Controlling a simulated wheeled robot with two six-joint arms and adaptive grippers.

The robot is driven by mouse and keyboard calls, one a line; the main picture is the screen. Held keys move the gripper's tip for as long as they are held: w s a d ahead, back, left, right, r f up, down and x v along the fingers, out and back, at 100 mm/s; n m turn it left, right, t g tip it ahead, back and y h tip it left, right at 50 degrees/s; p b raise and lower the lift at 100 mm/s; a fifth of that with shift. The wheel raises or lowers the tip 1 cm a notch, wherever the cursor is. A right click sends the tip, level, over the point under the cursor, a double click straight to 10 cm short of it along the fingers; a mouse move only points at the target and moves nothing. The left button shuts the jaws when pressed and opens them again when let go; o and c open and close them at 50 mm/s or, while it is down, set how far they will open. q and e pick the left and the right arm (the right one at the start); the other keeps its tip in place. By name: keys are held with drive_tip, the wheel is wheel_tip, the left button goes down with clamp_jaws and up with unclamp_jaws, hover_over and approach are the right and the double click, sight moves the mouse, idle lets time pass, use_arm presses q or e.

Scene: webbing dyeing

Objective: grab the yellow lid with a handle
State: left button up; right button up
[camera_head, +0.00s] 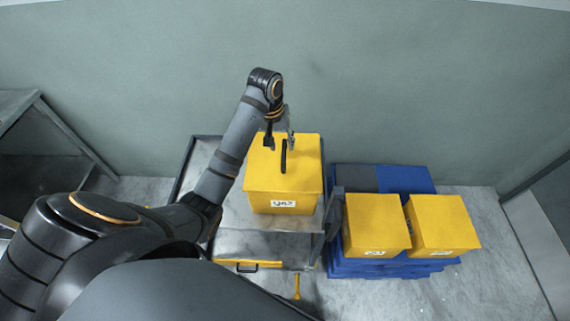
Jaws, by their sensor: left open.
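A yellow box stands on a grey metal cart, and its yellow lid (307,168) has an upright black handle (283,157) in the middle. A white label (284,204) with dark marks is on the box front. My left gripper (280,142) comes in from the left and points down over the far part of the lid. Its fingers are apart, close to the handle's far end. I cannot tell whether they touch it. My right gripper is not in view.
The grey cart (260,243) carries the box. Two more yellow boxes, one left (375,222) and one right (443,222), sit on blue pallets (405,180) to the right. A wall is behind.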

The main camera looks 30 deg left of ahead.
sight(284, 149)
use_arm(q)
drive_tip(key=shift+d+f+p, duration=0.15)
drive_tip(key=shift+f+p, duration=0.4)
drive_tip(key=shift+f, duration=0.05)
drive_tip(key=f, duration=0.3)
drive_tip(key=shift+w+d+f, duration=0.15)
drive_tip(key=shift+w+d, duration=0.05)
drive_tip(key=shift+w, duration=0.05)
drive_tip(key=shift+f, duration=0.1)
drive_tip(key=c, duration=0.4)
clamp_jaws()
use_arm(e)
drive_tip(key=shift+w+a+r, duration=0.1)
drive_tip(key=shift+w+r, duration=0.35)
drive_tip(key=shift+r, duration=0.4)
